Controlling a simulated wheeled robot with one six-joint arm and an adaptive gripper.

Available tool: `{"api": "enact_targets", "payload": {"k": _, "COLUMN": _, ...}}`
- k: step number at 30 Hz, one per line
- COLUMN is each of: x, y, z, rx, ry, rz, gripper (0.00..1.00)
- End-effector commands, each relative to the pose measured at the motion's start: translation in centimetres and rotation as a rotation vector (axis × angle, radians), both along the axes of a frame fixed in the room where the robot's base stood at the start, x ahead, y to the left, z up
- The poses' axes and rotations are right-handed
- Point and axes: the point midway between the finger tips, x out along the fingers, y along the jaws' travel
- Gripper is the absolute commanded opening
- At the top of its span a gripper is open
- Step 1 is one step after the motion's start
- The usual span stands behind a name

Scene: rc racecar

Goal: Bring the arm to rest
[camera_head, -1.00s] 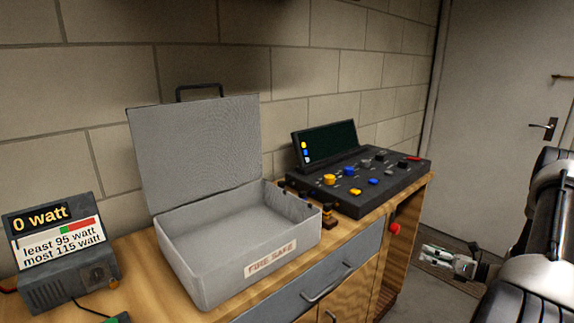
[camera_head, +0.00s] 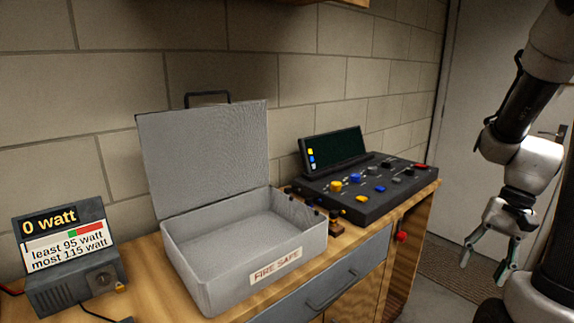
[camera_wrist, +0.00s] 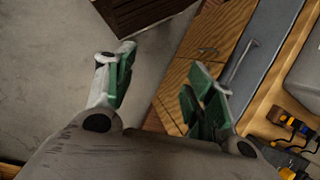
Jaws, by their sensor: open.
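My arm is raised at the right of the head view, with its forearm hanging down. My gripper (camera_head: 489,276) points downward at the end of it, open and empty, in front of the door and to the right of the workbench. In the wrist view my gripper (camera_wrist: 160,85) shows two spread fingers with green pads and nothing between them. Bare floor and the bench's wooden front lie beyond the fingers.
The workbench (camera_head: 142,257) holds an open grey fire safe box (camera_head: 208,285), a watt meter (camera_head: 72,270) reading 0 watt and a black control panel (camera_head: 350,208) with coloured knobs. A red knob (camera_head: 401,237) sticks out at the bench's right end. The floor (camera_head: 440,297) beside it is clear.

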Motion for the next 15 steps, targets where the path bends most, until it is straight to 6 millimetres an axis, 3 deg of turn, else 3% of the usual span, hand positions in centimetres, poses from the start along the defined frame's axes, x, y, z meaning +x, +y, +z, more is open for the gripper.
{"api": "enact_targets", "payload": {"k": 1, "x": -0.6, "y": 0.5, "z": 1.7, "rx": -0.055, "ry": -0.049, "rz": 0.082, "gripper": 0.54}}
{"api": "enact_targets", "payload": {"k": 6, "x": -2.6, "y": 1.6, "z": 6.2, "rx": -0.223, "ry": -0.197, "rz": 0.319, "gripper": 0.54}}
{"api": "enact_targets", "payload": {"k": 15, "x": -5.0, "y": 5.2, "z": 12.2, "rx": -0.386, "ry": -0.495, "rz": 0.548, "gripper": 0.54}}
